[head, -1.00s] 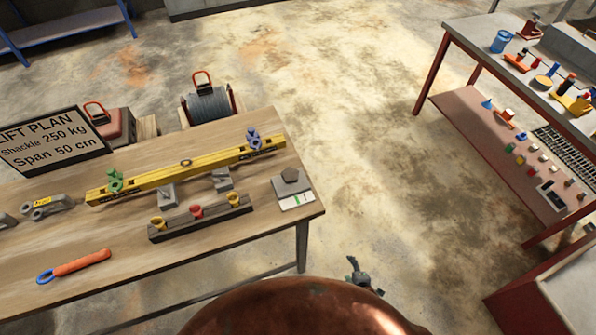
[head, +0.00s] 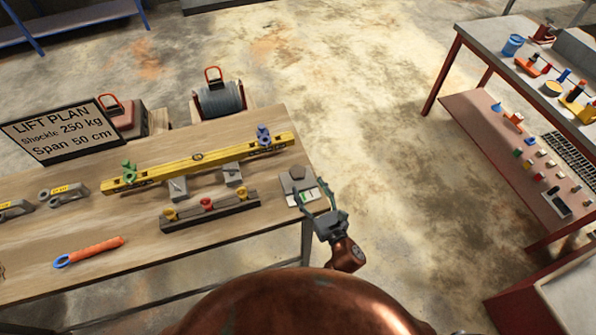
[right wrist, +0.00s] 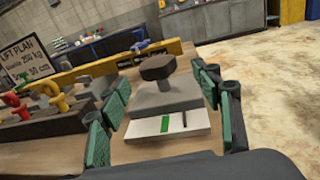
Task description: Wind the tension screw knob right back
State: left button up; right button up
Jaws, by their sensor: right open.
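A dark knob (head: 297,173), likely the tension screw knob, sits on a grey block at the right end of the wooden table. In the right wrist view the knob (right wrist: 157,67) tops the grey block (right wrist: 165,100). A white plate (right wrist: 150,128) with a green mark and a dark line lies at the block's near side. My right gripper (head: 323,192) is open and empty at the table's right edge, close to the block. In the right wrist view its green-padded fingers (right wrist: 162,90) show either side of the block, apart from the knob. My left gripper is out of view.
A yellow beam (head: 200,162) with green and blue shackles lies across the table (head: 150,235). A dark rack (head: 212,210) with red and yellow eye pieces stands left of the block. An orange-handled tool (head: 95,250) lies front left. Floor right of the table is clear.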

aim_at(302, 178)
jog(key=shift+w+a+r, duration=0.2)
jog(key=shift+w+a, duration=0.05)
jog(key=shift+a, duration=0.15)
jog(key=x, duration=0.7)
jog(key=shift+f, duration=0.1)
jog(key=shift+c, duration=0.5)
jog(key=c, duration=1.1)
jog(key=shift+n+g+y, duration=0.3)
jog(key=shift+n+y, duration=0.2)
